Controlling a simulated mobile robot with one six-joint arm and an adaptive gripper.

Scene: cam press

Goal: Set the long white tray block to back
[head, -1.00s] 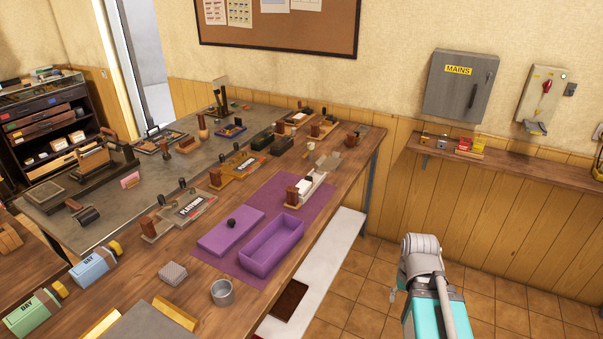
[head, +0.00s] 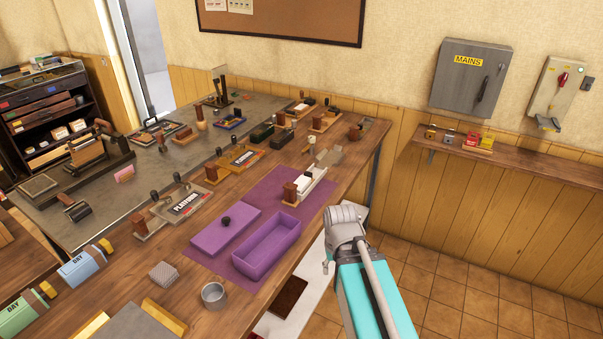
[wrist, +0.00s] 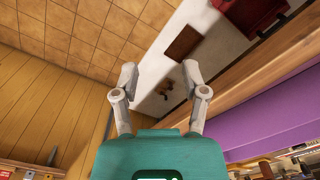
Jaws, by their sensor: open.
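The long white tray (head: 315,184) lies on the purple mat (head: 280,183) near the bench's right edge in the head view. A brown wooden block (head: 290,193) stands at its near left end. A small dark knob and a pale piece show along the tray, too small to tell more. My gripper shows in the wrist view (wrist: 160,76) with two grey fingers spread apart and nothing between them. It is off the bench's right side, apart from the tray.
A purple open box (head: 266,246) and a purple lid (head: 226,231) lie on the mat nearer than the tray. A metal cup (head: 214,296) stands near the front edge. Other wooden devices crowd the bench to the left. The floor right of the bench is clear.

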